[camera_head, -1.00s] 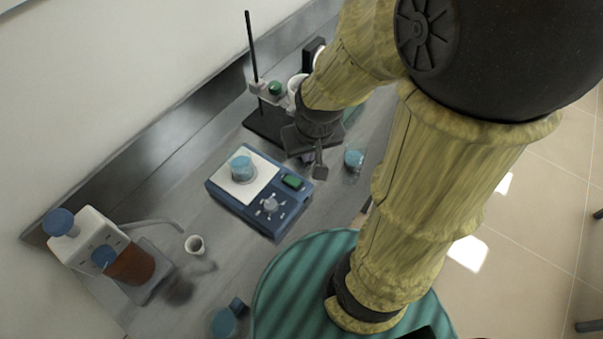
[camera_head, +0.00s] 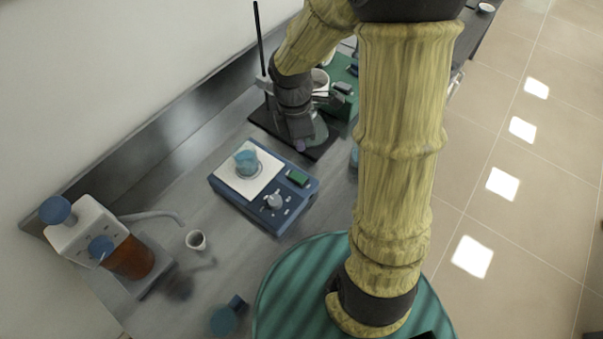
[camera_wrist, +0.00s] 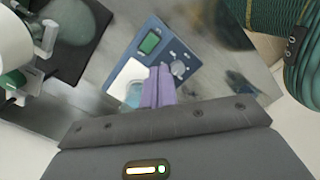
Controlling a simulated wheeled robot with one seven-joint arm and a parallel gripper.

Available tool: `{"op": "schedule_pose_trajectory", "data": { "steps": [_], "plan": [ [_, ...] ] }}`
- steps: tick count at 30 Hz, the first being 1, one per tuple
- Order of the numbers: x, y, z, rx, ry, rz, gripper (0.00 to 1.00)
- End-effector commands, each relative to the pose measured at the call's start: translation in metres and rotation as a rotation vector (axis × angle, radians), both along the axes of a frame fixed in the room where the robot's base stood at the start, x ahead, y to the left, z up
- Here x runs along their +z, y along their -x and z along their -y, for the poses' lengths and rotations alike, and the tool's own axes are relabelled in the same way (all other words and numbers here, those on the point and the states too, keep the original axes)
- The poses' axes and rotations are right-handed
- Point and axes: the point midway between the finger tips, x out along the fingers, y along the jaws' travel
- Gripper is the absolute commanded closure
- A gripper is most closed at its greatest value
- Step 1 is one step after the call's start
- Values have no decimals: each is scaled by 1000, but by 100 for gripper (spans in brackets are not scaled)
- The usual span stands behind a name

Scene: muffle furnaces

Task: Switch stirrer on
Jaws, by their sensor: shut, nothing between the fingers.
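The stirrer (camera_head: 240,206) is a blue box with a white top plate on the grey bench. A beaker of blue liquid (camera_head: 246,162) stands on its plate. Its front panel has a green element (camera_head: 297,178) and a grey knob (camera_head: 274,201) with small marks around it. The stirrer also shows in the wrist view (camera_wrist: 186,52), with the green element and knob (camera_wrist: 179,68) beyond my fingers. My gripper (camera_wrist: 161,72) is shut and empty, its purple fingertips together above the stirrer, apart from the knob in the picture. In the head view my gripper is at the stand, behind the stirrer.
A dispenser bottle with brown liquid (camera_head: 130,259) stands at the left, with a small white cup (camera_head: 196,240) beside it. A black rod stand (camera_head: 259,40) and a green device (camera_head: 343,84) stand behind the stirrer. A blue-capped item (camera_head: 224,321) lies near the front.

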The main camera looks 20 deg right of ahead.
Motion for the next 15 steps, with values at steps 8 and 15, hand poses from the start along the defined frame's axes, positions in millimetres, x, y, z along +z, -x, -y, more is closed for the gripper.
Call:
{"op": "schedule_pose_trajectory", "data": {
  "steps": [8,15],
  "plan": [
    [-24,-27,-2,551,-24,-108,100],
    [-25,-31,-2,640,-30,-123,100]
  ]
}}
